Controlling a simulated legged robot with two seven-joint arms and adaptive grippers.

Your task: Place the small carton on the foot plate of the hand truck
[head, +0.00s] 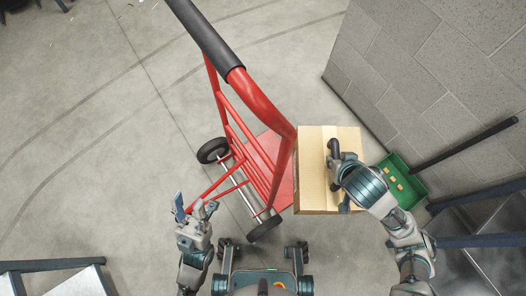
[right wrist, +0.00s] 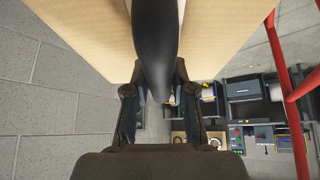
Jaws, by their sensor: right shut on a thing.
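The small carton (head: 312,172) is a tan box with a black handle on top. My right gripper (head: 338,177) is over its top and shut on the handle (right wrist: 155,50); the carton also shows in the right wrist view (right wrist: 85,35). The red hand truck (head: 232,120) stands left of the carton. Its red foot plate (head: 274,150) shows partly; the carton and the frame hide the rest. The carton overlaps the plate's right side in the picture; I cannot tell whether they touch. My left gripper (head: 196,208) is open and empty, left of the truck's lower frame.
A green bin (head: 402,172) with small tan items stands right of the carton by the grey block wall (head: 430,70). Dark rails (head: 475,145) reach in at the right. A grey-topped stand (head: 60,280) is at lower left. The floor left of the truck is clear.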

